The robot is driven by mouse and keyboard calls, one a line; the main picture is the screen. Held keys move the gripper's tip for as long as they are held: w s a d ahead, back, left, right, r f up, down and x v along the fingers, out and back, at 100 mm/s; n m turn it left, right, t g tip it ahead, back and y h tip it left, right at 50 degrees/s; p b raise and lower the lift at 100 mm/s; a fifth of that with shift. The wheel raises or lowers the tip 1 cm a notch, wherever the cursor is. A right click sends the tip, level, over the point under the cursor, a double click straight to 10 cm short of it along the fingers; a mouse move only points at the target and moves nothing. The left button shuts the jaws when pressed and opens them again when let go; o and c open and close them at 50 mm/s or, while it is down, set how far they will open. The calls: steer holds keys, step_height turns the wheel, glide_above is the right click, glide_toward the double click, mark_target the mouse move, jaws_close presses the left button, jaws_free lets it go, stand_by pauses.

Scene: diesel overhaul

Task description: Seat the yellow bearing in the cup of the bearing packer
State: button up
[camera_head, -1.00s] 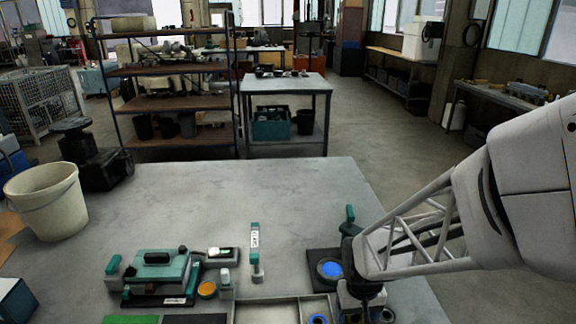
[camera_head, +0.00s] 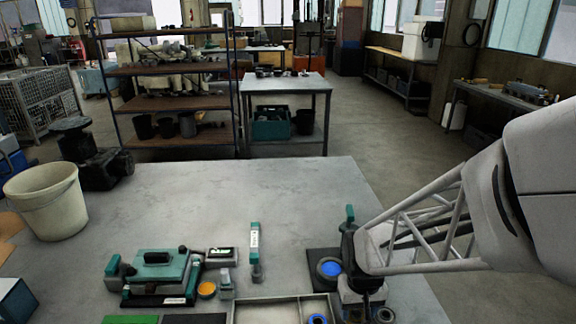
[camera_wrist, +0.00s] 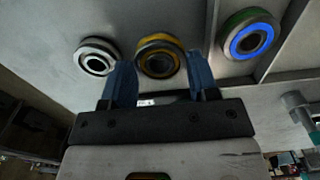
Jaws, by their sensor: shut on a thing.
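The yellow bearing (camera_wrist: 158,62), a ring with a dark bore, shows in the wrist view between the two blue fingertips of my gripper (camera_wrist: 158,70). My gripper is shut on it. In the head view my gripper is at the lower right, and its fingertips and the yellow bearing are hidden there. A black-based fixture with a round grey cup (camera_head: 330,268), blue inside, stands just left of my wrist; it appears to be the bearing packer. A green handle (camera_head: 350,213) rises behind it.
A blue-faced bearing with a green rim (camera_wrist: 250,36) lies right of the yellow one, beyond a divider. A white-ringed bearing (camera_wrist: 97,57) lies left. A pale divided tray (camera_head: 282,299), a green-handled tool (camera_head: 255,240) and a teal device (camera_head: 160,272) are on the bench. The bench's back half is clear.

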steer(key=shift+r, duration=1.45)
steer(key=w+a+r+m, duration=0.1)
steer(key=w+r+m, duration=0.2)
steer(key=w, duration=0.4)
steer(key=w+a+r+m, duration=0.2)
steer(key=w+r+m, duration=0.1)
steer(key=w, duration=0.4)
steer(key=shift+r, duration=0.55)
steer(key=shift+f, duration=0.15)
glide_above(331, 269)
steer(key=shift+f, duration=3.05)
steer(key=shift+f, duration=0.9)
